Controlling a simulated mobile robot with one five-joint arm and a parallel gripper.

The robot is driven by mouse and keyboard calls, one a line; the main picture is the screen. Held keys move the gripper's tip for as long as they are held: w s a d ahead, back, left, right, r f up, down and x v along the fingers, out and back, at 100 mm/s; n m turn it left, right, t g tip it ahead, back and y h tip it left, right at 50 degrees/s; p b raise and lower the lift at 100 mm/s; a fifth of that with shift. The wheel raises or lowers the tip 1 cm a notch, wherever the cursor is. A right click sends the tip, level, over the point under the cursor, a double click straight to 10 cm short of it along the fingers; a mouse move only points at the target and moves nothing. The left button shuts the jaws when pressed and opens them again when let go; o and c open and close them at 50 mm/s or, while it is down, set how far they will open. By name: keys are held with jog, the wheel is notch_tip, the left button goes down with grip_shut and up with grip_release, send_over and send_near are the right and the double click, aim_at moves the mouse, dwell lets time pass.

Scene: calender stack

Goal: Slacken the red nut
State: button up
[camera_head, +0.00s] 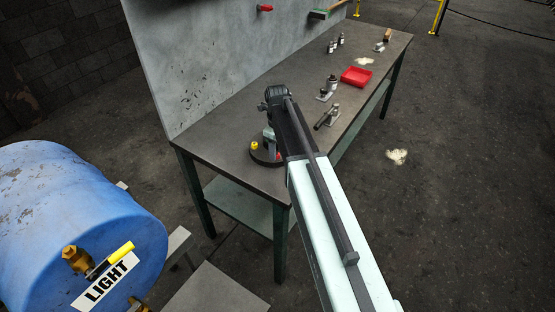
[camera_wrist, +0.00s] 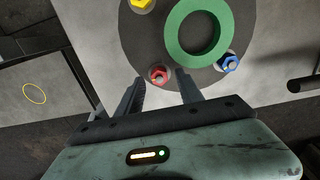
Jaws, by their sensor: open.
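The red nut (camera_wrist: 158,74) sits near the rim of a dark round plate (camera_wrist: 135,40) in the wrist view. My gripper (camera_wrist: 161,80) is open, with one finger on each side of the red nut. The left finger ends a little left of it and the right finger a little right of it. I cannot tell whether the fingers are level with the nut. A blue nut (camera_wrist: 230,63) is to the right and a yellow nut (camera_wrist: 141,3) is at the top. A green ring (camera_wrist: 180,48) stands in the plate's middle. In the head view my arm partly hides the plate (camera_head: 256,153).
The plate is on the near end of a long workbench (camera_head: 215,140). Metal fixtures (camera_head: 328,116), a red tray (camera_head: 356,76) and small bottles (camera_head: 332,47) stand farther along. A blue drum (camera_head: 70,220) with a yellow-handled valve is at the left front. A grey panel (camera_head: 200,60) backs the bench.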

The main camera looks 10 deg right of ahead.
jog(key=shift+f, duration=0.55)
jog(key=shift+r, duration=0.15)
grip_shut()
jog(key=shift+d, duration=0.15)
jog(key=shift+n, duration=0.3)
